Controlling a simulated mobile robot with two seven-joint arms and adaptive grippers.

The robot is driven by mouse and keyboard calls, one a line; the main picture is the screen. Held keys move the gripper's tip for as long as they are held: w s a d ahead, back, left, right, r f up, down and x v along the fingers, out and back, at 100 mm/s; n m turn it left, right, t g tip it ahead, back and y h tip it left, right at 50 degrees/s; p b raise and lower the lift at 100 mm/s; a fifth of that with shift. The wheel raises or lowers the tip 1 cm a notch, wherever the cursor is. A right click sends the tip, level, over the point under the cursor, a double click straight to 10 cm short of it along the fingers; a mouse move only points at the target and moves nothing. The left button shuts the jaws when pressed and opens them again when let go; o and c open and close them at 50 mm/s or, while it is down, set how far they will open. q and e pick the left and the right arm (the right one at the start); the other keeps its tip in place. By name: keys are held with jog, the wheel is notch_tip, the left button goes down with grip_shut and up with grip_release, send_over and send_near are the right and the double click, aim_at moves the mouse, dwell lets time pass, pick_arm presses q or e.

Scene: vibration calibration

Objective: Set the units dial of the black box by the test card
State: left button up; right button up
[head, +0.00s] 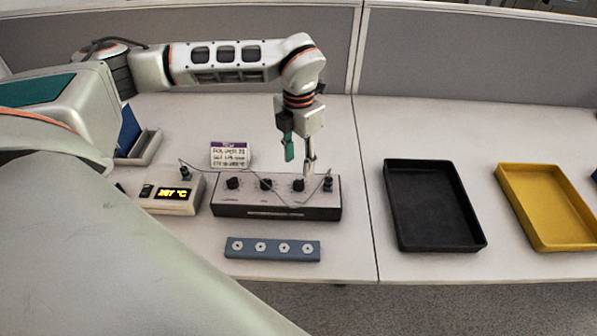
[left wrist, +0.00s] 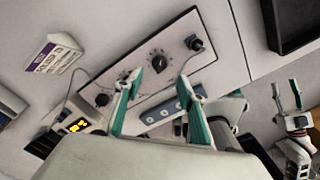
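The black box (head: 276,211) stands on the table with a row of black knobs on its pale top. The right-hand knob (head: 298,185) lies just below my left gripper (head: 299,160), which points down, open and empty, with its fingers apart. In the left wrist view a knob with a dial scale (left wrist: 159,63) shows beyond and between the spread fingertips. I cannot tell whether a finger touches anything. The test card (head: 230,155), white with a purple top, stands behind the box; its print is too small to read surely. My right gripper (left wrist: 287,95) shows open and empty in the left wrist view.
A pale meter (head: 172,193) with a lit yellow display stands left of the box, with wires to its end posts. A blue bar (head: 272,249) with several round fittings lies in front. A black tray (head: 430,205) and a yellow tray (head: 550,205) are at the right.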

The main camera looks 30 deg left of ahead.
pick_arm(q)
jog(key=shift+r, duration=2.4)
